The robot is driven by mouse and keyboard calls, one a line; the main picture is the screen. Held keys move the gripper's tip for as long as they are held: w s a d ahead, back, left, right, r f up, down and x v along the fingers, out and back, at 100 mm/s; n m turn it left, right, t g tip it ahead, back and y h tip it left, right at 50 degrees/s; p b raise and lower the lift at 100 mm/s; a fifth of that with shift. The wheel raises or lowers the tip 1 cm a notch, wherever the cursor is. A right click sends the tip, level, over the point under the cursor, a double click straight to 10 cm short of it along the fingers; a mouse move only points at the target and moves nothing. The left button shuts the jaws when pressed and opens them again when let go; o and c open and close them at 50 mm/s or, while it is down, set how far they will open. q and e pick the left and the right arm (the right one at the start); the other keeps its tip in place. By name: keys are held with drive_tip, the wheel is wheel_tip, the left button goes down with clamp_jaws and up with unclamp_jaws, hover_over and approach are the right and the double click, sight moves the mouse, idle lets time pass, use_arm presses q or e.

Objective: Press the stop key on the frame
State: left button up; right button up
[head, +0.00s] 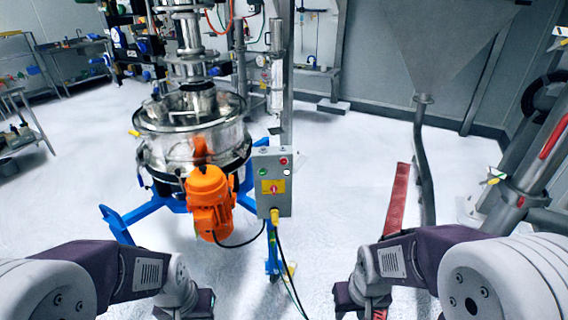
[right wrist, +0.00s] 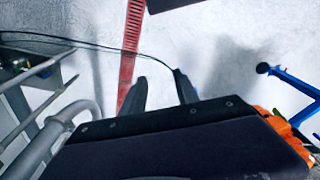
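The grey control box (head: 284,208) is mounted on the sifter's frame, right of the orange motor (head: 209,200). Its front has a red key (head: 283,160) at top right, a green key (head: 263,171), a small pale key (head: 287,172) and a red knob on a yellow plate (head: 265,187). Lettering is too small to read. My right gripper (right wrist: 160,78) is open and empty above the floor in the right wrist view, its dark fingers apart. In the head view my right arm is low at right, apart from the box.
The steel sifter (head: 190,145) stands on blue legs (head: 120,222). Cables (head: 284,262) hang below the box. A red floor strip (head: 398,198) and grey pipe (head: 420,160) are at right. White floor between box and strip is free.

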clamp_jaws()
idle(1.5)
